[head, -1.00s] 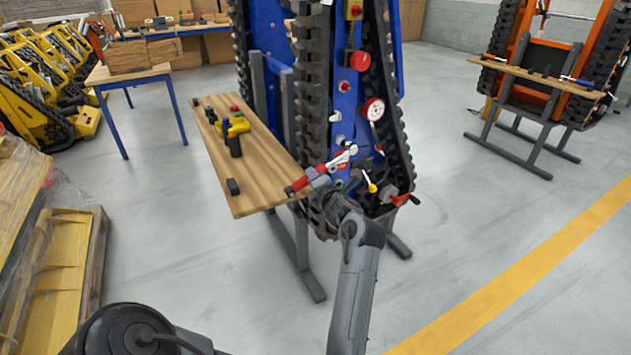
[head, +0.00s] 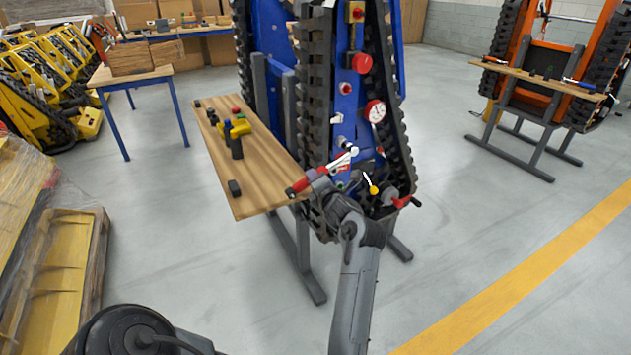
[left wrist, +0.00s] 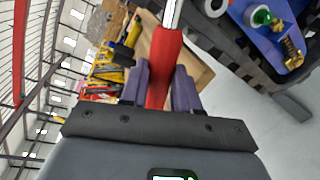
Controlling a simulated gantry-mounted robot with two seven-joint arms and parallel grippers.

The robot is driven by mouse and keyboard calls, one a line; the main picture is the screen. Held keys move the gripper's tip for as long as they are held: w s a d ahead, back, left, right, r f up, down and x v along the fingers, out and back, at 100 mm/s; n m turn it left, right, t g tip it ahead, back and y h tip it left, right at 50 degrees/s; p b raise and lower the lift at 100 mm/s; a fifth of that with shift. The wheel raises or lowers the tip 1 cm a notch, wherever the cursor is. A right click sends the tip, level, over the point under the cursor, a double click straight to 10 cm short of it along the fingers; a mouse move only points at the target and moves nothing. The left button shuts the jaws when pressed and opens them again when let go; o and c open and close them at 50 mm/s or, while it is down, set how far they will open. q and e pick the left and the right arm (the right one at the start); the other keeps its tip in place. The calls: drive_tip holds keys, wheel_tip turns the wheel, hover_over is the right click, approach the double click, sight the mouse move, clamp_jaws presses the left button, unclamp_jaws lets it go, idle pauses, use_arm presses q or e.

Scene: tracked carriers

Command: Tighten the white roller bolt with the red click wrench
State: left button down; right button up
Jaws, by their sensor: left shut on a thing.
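The red click wrench (head: 336,164) slants up to the right in front of the blue tracked carrier (head: 268,45). Its silver head end is close to a pale round part on the carrier's lower side; I cannot tell if they touch. My left gripper (head: 318,181) is shut on the wrench's red handle. In the left wrist view the handle (left wrist: 164,65) sits between the purple-grey fingers (left wrist: 160,88). A white round part, probably the white roller bolt (left wrist: 213,6), is cut off by the top edge there. A green-centred roller (left wrist: 262,17) is to its right. My right gripper is out of view.
A wooden shelf (head: 262,180) left of the carrier holds a yellow and black tool (head: 235,132) and small black blocks. A red-handled crank (head: 402,201) and a yellow-knobbed lever (head: 372,186) stick out right of my gripper.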

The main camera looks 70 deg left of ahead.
use_arm(q)
drive_tip(key=shift+a+r, duration=0.1)
drive_tip(key=shift+a, duration=0.35)
idle(0.7)
drive_tip(key=c, duration=1.4)
unclamp_jaws()
clamp_jaws()
